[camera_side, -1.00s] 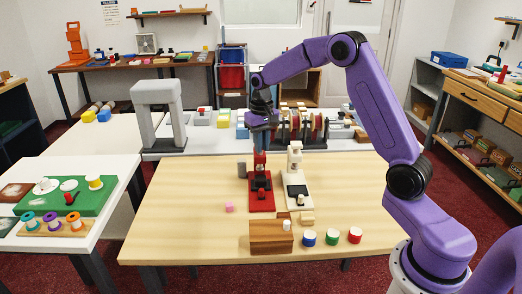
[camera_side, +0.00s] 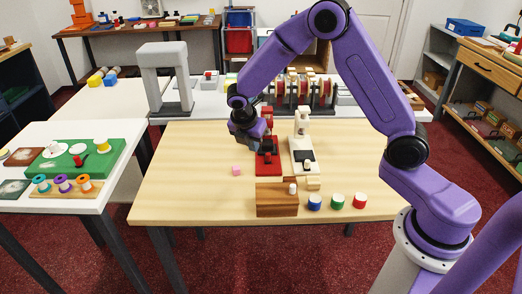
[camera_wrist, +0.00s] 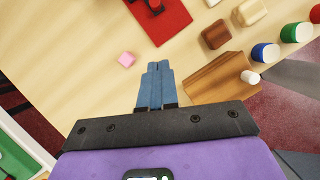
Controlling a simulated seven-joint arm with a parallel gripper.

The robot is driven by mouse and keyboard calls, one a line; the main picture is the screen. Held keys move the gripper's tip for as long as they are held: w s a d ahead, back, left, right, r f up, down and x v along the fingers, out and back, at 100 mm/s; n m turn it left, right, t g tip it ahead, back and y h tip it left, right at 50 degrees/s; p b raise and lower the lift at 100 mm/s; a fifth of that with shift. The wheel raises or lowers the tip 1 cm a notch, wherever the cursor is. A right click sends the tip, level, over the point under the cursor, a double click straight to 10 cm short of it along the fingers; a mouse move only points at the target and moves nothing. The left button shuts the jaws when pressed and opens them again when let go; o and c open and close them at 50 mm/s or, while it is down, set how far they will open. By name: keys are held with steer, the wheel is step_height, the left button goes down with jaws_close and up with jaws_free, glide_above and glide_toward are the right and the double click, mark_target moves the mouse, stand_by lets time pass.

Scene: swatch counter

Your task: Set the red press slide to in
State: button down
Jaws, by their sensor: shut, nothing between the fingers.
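The red press (camera_side: 269,168) stands on the wooden table, left of a similar white press (camera_side: 301,130). Its red base shows at the top of the wrist view (camera_wrist: 172,22), with part of a black piece (camera_wrist: 155,5) on it; the rest is cut off there. My gripper is at the left of the red press in the side view, where its fingertips are hard to make out and part of the press is covered. In the wrist view my gripper (camera_wrist: 158,68) is shut and empty, its blue fingers pointing towards the red base. I cannot tell the slide's setting.
A pink cube (camera_side: 236,170) lies left of the red press. In front stand a wooden block (camera_side: 277,200) with a white knob and several coloured pots, including a blue one (camera_side: 314,202). The left part of the table (camera_side: 185,170) is clear.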

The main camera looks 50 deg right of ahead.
glide_toward(266, 162)
steer(key=f, duration=0.1)
steer(key=a+f, duration=0.2)
steer(key=f, duration=0.1)
steer(key=shift+s, duration=0.4)
steer(key=shift+w+d, duration=0.2)
steer(key=shift+d, duration=0.35)
steer(key=shift+w+d, duration=0.2)
steer(key=shift+d, duration=0.4)
steer(key=shift+w+d, duration=0.25)
steer(key=shift+d, duration=0.5)
steer(key=shift+w+d, duration=1.65)
